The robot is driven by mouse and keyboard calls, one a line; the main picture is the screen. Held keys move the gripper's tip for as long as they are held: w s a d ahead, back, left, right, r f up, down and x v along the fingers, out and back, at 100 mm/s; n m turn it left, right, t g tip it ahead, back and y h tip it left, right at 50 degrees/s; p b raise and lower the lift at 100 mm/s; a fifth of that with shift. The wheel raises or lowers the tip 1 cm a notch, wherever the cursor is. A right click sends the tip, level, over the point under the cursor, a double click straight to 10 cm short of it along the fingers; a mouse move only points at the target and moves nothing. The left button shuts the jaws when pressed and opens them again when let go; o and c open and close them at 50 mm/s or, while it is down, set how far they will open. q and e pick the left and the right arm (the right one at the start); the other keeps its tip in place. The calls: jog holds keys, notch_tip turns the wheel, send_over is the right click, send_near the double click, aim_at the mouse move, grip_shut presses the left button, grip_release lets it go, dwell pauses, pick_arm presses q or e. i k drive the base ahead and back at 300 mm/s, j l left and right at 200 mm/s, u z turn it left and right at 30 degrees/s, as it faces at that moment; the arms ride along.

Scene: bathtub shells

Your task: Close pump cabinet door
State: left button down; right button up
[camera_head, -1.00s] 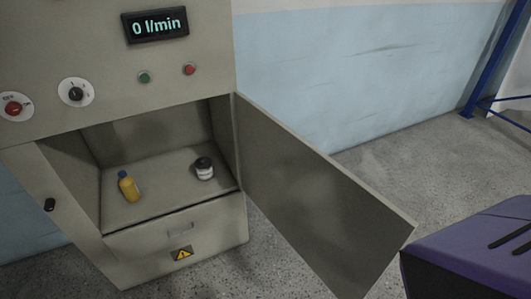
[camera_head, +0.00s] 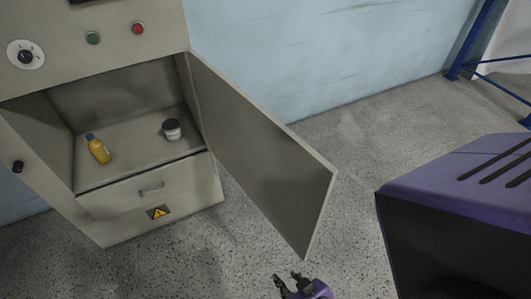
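The pump cabinet (camera_head: 125,235) stands at the left, with its compartment exposed. A flat grey door (camera_head: 265,150) is hinged at the right edge of the opening and swings well out toward the lower right. A grey panel with a black knob (camera_head: 17,167) is at the left of the opening; I cannot tell whether it is a second door. My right gripper (camera_head: 288,281) shows at the bottom edge, below the door's free lower corner and apart from it. Its two dark fingers are spread and nothing shows between them. My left gripper is out of view.
A yellow bottle (camera_head: 98,150) and a small white jar with a dark lid (camera_head: 172,130) stand inside the compartment. A drawer front (camera_head: 150,187) is below. A blue metal frame (camera_head: 474,40) stands at the far right.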

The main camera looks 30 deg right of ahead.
aim_at(290, 183)
jog(key=k+l+u, duration=0.1)
jog(key=l, duration=0.25)
jog(key=k+l+u, duration=0.1)
jog(key=l, duration=0.25)
jog(key=k+l+u, duration=0.1)
jog(key=l, duration=0.2)
jog(key=l+u, duration=0.35)
jog(key=l, duration=0.7)
jog(key=i+l+u, duration=0.1)
jog(key=l, duration=0.15)
jog(key=i+l, duration=0.1)
jog(key=l, duration=0.2)
jog(key=i+l+u, duration=0.15)
jog(key=l, duration=0.15)
